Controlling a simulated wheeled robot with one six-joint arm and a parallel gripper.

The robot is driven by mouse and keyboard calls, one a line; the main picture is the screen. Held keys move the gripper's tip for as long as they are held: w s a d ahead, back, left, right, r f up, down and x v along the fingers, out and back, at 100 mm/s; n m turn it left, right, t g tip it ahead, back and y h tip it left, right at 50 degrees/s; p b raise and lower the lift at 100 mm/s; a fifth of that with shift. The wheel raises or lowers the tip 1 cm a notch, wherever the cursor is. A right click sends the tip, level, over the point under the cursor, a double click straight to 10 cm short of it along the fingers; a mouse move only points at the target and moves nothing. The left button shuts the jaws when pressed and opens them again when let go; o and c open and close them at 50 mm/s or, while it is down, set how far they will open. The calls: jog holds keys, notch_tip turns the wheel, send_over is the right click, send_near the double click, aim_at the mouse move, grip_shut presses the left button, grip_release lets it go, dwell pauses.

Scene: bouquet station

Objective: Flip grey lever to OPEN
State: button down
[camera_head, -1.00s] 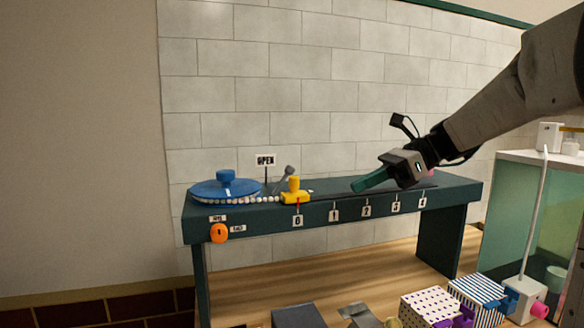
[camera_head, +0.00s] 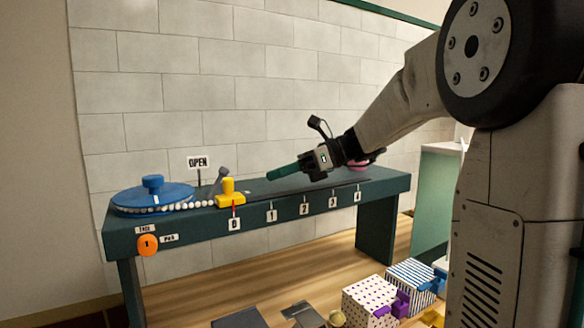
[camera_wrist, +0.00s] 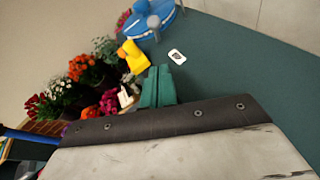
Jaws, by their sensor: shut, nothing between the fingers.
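The grey lever (camera_head: 219,177) stands on the dark green bench, just behind the yellow block (camera_head: 230,193) and right of the blue disc. The OPEN sign (camera_head: 198,162) stands to the left of the lever. My gripper (camera_head: 270,175) is shut and empty above the bench, to the right of the lever and apart from it.
A blue disc (camera_head: 150,197) edged with white beads sits at the bench's left end. An orange knob (camera_head: 147,245) is on the front. Numbered tags mark the front edge (camera_head: 271,214). Patterned boxes (camera_head: 368,302) stand below. Flowers (camera_wrist: 85,70) show in the wrist view.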

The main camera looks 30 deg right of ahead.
aim_at(263, 196)
jog(key=x, duration=0.4)
jog(key=a, duration=0.1)
jog(key=w+a+r, duration=0.1)
jog(key=shift+w+a+r, duration=0.15)
jog(key=shift+w+a, duration=0.1)
jog(key=shift+a, duration=0.05)
jog(key=shift+w+a+r, duration=0.15)
jog(key=shift+a+r, duration=0.05)
jog(key=shift+a, duration=0.05)
jog(key=shift+a+r, duration=0.1)
